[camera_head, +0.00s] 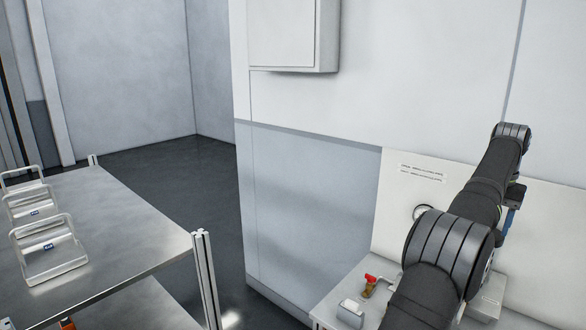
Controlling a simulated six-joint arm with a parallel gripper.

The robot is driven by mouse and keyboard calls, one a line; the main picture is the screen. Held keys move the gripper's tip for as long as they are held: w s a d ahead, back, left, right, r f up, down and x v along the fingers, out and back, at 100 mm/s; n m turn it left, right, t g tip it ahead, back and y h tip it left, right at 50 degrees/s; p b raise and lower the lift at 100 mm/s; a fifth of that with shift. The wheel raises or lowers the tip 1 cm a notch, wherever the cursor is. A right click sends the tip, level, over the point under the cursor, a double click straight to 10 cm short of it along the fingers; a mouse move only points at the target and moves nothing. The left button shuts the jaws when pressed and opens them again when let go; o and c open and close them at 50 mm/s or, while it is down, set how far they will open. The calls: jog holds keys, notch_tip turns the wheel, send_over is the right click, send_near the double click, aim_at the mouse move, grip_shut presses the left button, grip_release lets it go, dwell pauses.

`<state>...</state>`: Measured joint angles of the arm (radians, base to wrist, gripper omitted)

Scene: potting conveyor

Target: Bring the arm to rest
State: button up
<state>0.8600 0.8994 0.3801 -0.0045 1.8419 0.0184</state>
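My dark grey arm rises at the right of the view, from the bottom edge up and to the right. A thick ribbed joint sits low on it and a smaller joint is at its far upper end. A small blue part shows beside the arm at the right. My gripper's fingers cannot be made out; they are out of view or hidden behind the arm.
A white bench (330,308) under the arm carries a red-topped brass-coloured fitting (369,285) and a small pale block (351,313). A white panel (395,190) stands behind. A metal table (130,225) with several wire-handled holders (52,262) is at left. Dark floor lies between.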

jog(key=w+d+f+t+h, duration=0.1)
jog(key=w+f+t+h, duration=0.1)
jog(key=w+f+h, duration=0.1)
jog(key=shift+w+d+f+h, duration=0.15)
jog(key=shift+w+f+h, duration=0.15)
jog(key=shift+w+f, duration=0.55)
jog(key=shift+s+f, duration=0.15)
jog(key=shift+f, duration=0.05)
